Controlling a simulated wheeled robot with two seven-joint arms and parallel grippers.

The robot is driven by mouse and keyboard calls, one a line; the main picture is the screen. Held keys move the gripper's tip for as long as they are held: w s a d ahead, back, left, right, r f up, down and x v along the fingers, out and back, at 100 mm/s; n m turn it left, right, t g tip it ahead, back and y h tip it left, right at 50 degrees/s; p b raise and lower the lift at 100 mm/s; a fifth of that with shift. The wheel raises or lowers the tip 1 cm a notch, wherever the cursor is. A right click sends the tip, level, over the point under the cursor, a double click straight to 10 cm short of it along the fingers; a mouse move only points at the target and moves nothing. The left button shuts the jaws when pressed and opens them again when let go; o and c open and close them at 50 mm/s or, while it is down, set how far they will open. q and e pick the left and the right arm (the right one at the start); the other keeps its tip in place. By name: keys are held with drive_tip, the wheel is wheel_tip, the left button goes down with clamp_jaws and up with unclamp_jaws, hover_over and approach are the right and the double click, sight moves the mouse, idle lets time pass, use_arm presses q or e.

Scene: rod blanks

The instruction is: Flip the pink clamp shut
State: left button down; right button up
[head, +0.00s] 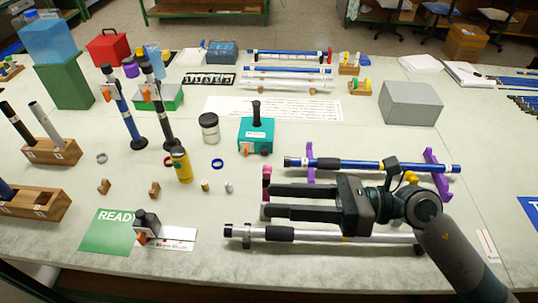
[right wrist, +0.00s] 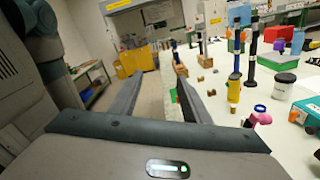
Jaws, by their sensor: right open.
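The pink clamp (head: 266,174) stands just behind the fingertips of my right gripper in the head view, partly hidden by the upper finger. In the right wrist view the pink clamp (right wrist: 260,118) shows to the right of the fingers, apart from them. I cannot tell whether its flap is open or shut. My right gripper (head: 267,201) is open and empty, its fingers pointing left above the table. The right wrist view also shows the parted fingers (right wrist: 162,82) with nothing between them. My left gripper is not in view.
A blue rod (head: 345,164) rests on purple stands (head: 437,172) behind my right gripper. A silver rod (head: 330,236) lies in front of it. A yellow bottle (head: 181,166), a blue ring (head: 217,164) and small wooden blocks are to the left. A teal block (head: 262,135) stands behind.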

wheel_tip(320, 180, up, 6)
drive_tip(key=w+d+m+t+y, duration=0.2)
drive_tip(key=m+t+y, duration=0.2)
drive_tip(key=m+t, duration=0.15)
drive_tip(key=w+d+r+m+t+h, duration=0.2)
drive_tip(key=w+d+m+t+h, duration=0.5)
drive_tip(key=m+t, duration=0.8)
drive_tip(key=d+f+m+g+h, duration=0.2)
drive_tip(key=d+f+m+h, duration=0.55)
drive_tip(key=f+m, duration=0.3)
drive_tip(key=d+f+m+g+h, duration=0.3)
drive_tip(key=d+f+m+h, duration=0.45)
drive_tip(key=f+m, duration=0.3)
drive_tip(key=s+f+m+g, duration=0.5)
drive_tip(key=s+f+g, duration=0.5)
drive_tip(key=s+f, duration=0.9)
drive_tip(key=s+f+g+b, duration=0.1)
drive_tip(key=s+f, duration=0.1)
drive_tip(key=f, duration=1.4)
drive_tip(key=s+f+g+b, duration=0.1)
drive_tip(key=s+f, duration=0.1)
drive_tip(key=f, duration=1.5)
drive_tip(key=s+d+f+g+b, duration=0.1)
drive_tip(key=s+d+f+g, duration=0.1)
drive_tip(key=s+f, duration=1.4)
drive_tip(key=s, duration=0.4)
drive_tip(key=shift+s+d+f, duration=0.15)
drive_tip(key=shift+s+f, duration=0.1)
drive_tip(key=shift+f, duration=0.05)
